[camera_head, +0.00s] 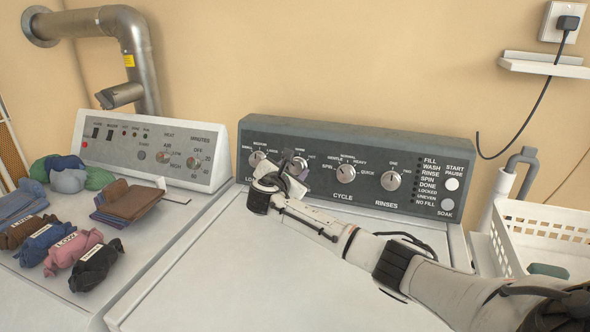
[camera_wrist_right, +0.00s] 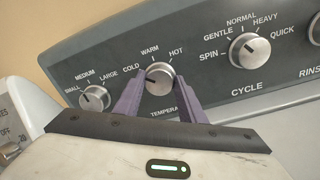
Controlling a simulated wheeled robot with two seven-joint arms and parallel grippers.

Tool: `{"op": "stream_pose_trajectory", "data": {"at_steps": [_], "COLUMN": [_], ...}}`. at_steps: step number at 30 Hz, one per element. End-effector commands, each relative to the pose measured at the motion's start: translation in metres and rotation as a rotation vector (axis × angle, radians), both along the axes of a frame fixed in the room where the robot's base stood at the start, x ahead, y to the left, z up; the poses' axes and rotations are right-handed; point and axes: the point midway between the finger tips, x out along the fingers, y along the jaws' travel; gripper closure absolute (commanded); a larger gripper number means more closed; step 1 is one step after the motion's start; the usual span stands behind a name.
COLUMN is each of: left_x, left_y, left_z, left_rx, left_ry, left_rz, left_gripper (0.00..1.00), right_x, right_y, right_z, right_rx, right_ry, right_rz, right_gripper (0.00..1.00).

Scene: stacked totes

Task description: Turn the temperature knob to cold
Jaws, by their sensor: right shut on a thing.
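The temperature knob (camera_wrist_right: 159,77) is a round silver dial on the dark grey washer panel, with the labels COLD, WARM and HOT around it. A dark mark on its face appears to point left, toward COLD. My right gripper (camera_wrist_right: 160,92) has its two purple fingers shut on the knob, one on each side. In the head view the knob (camera_head: 298,164) is partly hidden by my right gripper (camera_head: 292,166), which reaches it from the front right. My left gripper is not in view.
The load-size knob (camera_wrist_right: 95,98) is close on the left and the cycle knob (camera_wrist_right: 249,50) on the right. The washer lid (camera_head: 250,270) is clear. Folded clothes (camera_head: 132,200) lie on the dryer. A white basket (camera_head: 550,225) stands at the right.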

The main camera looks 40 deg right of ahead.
Motion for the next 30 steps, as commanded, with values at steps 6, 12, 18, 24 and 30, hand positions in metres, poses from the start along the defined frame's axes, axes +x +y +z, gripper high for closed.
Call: {"op": "stream_pose_trajectory", "data": {"at_steps": [6,12,18,24,30], "left_x": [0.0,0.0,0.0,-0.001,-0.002], "left_y": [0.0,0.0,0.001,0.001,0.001], "left_z": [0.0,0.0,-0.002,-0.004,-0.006], "left_rx": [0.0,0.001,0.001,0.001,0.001], "left_ry": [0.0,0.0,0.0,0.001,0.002], "left_rz": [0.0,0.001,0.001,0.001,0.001], "left_gripper": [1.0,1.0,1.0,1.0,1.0], "right_x": [0.0,0.0,-0.004,-0.021,-0.039], "right_y": [0.001,0.0,0.009,0.04,0.071], "right_z": [-0.001,-0.001,0.001,0.009,0.017], "right_rx": [-0.001,0.0,-0.001,0.001,0.001], "right_ry": [0.002,0.002,0.0,0.0,0.001], "right_rz": [0.002,0.001,0.003,0.005,0.004], "right_gripper": [0.45,0.45,0.45,0.45,0.45]}}
